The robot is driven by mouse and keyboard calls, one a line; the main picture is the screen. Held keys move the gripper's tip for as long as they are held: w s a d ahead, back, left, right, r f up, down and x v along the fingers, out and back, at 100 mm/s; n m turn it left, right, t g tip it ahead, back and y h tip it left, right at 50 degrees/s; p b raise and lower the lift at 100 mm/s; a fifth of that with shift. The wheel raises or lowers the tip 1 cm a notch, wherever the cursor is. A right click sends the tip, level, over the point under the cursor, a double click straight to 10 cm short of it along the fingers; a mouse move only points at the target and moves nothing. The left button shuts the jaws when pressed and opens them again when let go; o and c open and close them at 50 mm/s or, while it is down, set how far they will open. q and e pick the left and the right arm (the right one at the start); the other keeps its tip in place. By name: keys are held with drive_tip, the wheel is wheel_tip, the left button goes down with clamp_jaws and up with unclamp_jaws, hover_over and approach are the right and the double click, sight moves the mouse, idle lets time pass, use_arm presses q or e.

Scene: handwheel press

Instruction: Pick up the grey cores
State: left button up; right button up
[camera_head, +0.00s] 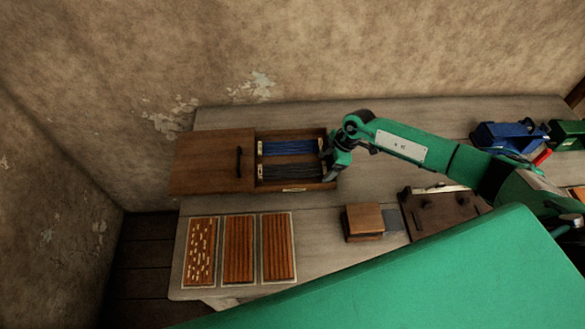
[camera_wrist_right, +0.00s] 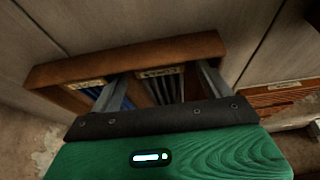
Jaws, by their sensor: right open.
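The grey cores (camera_head: 288,172) are a bundle of thin dark rods in the front compartment of a wooden box (camera_head: 262,187). In the right wrist view they show as dark rods (camera_wrist_right: 166,90) between my two fingers. Blue cores (camera_head: 288,147) fill the back compartment. My right gripper (camera_head: 328,168) is at the box's right end. In the right wrist view it is open (camera_wrist_right: 162,84), with one finger on each side of the grey cores' compartment; contact cannot be told. My left gripper is not in view.
The box's lid (camera_head: 212,162) with a dark handle lies left of the compartments. Three grooved boards (camera_head: 238,250) lie at the front left. A wooden block (camera_head: 364,221) and a dark board with pegs (camera_head: 438,213) are to the right. Blue (camera_head: 507,136) and green bins stand farther right.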

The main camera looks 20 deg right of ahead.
drive_tip(key=c, duration=1.1)
drive_tip(key=shift+c, duration=0.3)
drive_tip(key=shift+r, duration=0.2)
